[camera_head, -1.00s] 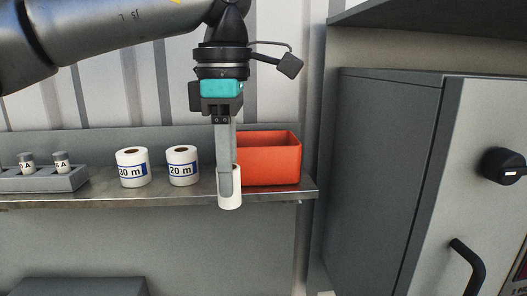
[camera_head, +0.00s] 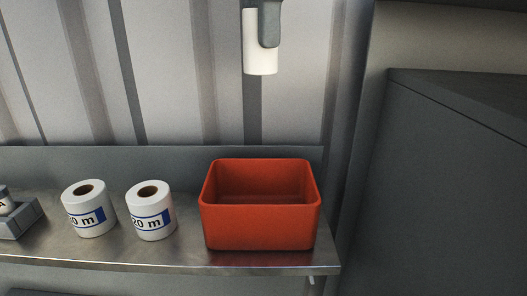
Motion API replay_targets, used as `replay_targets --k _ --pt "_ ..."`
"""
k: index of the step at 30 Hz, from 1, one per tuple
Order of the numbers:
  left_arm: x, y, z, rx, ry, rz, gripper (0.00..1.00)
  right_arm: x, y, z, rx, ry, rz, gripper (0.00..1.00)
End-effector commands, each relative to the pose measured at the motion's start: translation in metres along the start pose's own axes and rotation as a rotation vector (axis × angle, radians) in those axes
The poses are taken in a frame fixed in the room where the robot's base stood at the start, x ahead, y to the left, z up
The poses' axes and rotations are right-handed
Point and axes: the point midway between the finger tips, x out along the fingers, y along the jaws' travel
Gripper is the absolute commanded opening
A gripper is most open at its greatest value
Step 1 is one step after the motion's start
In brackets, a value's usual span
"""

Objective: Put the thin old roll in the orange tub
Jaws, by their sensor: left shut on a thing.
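The thin old roll (camera_head: 259,45) is a narrow white cylinder at the top of the head view. My left gripper (camera_head: 268,28) is shut on it and holds it upright, well above the shelf. Only the fingertip end of the gripper shows; the rest is cut off by the top edge. The orange tub (camera_head: 259,226) stands on the shelf below the roll, with its open top facing up. The inside that I can see is empty. The roll is apart from the tub. My right gripper is not in view.
Two thicker white rolls with blue labels, one (camera_head: 88,209) further left and one marked 20 m (camera_head: 151,212), stand left of the tub on the metal shelf (camera_head: 180,252). A grey holder (camera_head: 22,222) is at the far left. A grey cabinet (camera_head: 450,190) stands to the right.

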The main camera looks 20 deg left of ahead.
Motion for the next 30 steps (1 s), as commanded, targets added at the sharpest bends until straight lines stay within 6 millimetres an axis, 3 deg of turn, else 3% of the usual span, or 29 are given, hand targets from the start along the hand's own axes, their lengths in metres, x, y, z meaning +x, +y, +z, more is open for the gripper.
replay_targets --k 16,30 --pt "0.074 0.001 0.0 0.0 -0.007 0.0 0.0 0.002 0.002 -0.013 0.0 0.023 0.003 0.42" --pt "0.14 0.001 0.001 -0.001 -0.007 0.002 0.0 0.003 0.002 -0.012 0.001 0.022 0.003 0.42"
